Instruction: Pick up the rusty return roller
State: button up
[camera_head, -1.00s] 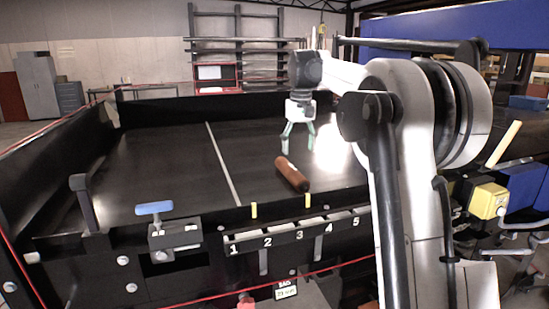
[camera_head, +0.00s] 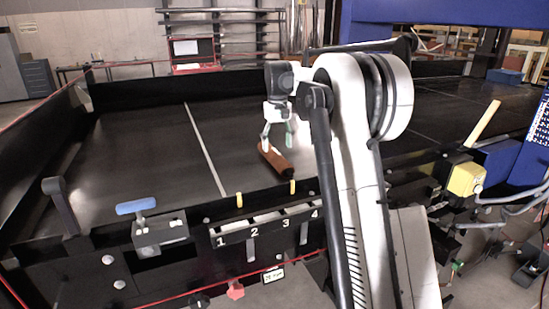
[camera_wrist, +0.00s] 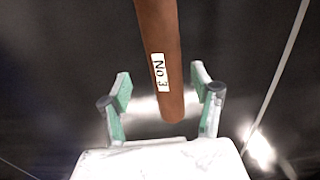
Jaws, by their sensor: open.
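The rusty return roller (camera_head: 277,161) is a brown-red cylinder lying on the black conveyor belt (camera_head: 140,150), near the belt's front edge. In the wrist view the roller (camera_wrist: 160,60) carries a white label reading "No 3", and its near end lies between the two fingers. My gripper (camera_head: 277,138) is just above the far end of the roller in the head view. In the wrist view my gripper (camera_wrist: 160,103) is open, with green-padded fingers apart on both sides of the roller and a gap on each side.
A front rail with numbered slots (camera_head: 265,228) and yellow tabs runs along the belt's near edge. A blue-handled clamp (camera_head: 137,206) stands left of it. A yellow box (camera_head: 465,180) is at the right. The belt left of the white line is clear.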

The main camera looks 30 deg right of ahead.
aim_at(275, 151)
jog(key=shift+w+a+f+p, duration=0.15)
jog(key=shift+f+p, duration=0.1)
jog(key=shift+f, duration=0.7)
jog(key=shift+w+a+f+p, duration=0.1)
jog(key=shift+f+p, duration=0.2)
jog(key=shift+f, duration=0.6)
jog(key=shift+w+a+f+p, duration=0.15)
jog(key=shift+f+p, duration=0.1)
jog(key=shift+f, duration=0.7)
jog(key=shift+d, duration=0.1)
jog(key=shift+c, duration=0.3)
grip_shut()
